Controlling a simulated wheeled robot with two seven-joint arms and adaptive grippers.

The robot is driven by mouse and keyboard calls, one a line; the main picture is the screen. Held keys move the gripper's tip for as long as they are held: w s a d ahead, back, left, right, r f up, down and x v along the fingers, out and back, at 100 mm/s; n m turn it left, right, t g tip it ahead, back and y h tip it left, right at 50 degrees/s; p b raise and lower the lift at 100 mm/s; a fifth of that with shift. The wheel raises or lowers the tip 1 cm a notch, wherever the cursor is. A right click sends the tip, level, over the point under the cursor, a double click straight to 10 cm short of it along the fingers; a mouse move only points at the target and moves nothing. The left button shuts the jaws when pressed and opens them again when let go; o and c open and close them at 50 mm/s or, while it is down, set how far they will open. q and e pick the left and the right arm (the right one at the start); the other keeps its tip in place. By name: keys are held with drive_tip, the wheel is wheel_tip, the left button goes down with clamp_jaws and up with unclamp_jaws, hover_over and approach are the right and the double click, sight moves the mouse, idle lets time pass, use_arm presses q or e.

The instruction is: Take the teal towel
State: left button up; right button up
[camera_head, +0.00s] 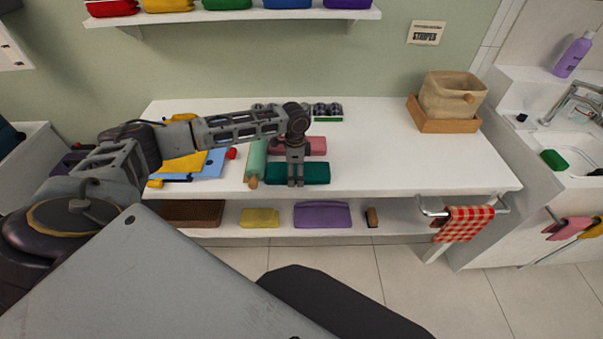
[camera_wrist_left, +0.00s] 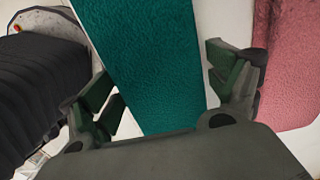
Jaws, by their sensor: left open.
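The teal towel (camera_head: 318,173) lies folded near the front edge of the white counter. My left gripper (camera_head: 295,183) points down over it, covering part of its left half in the head view. In the left wrist view the towel (camera_wrist_left: 148,55) shows as a long teal strip between the two fingers of my left gripper (camera_wrist_left: 168,95). These fingers are open, one to each side of the strip, with nothing held. I cannot tell how far the fingertips are above the counter. My right gripper is not in view.
A pink towel (camera_head: 317,146) lies just behind the teal one; it also shows in the left wrist view (camera_wrist_left: 287,65). The counter (camera_head: 385,150) is bare to the right, up to a wooden box (camera_head: 440,124).

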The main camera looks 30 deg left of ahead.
use_arm(q)
drive_tip(key=shift+f, duration=0.3)
drive_tip(key=shift+f, duration=0.1)
idle(0.4)
drive_tip(key=c, duration=0.7)
drive_tip(key=shift+o, duration=0.9)
drive_tip(key=shift+c, duration=0.8)
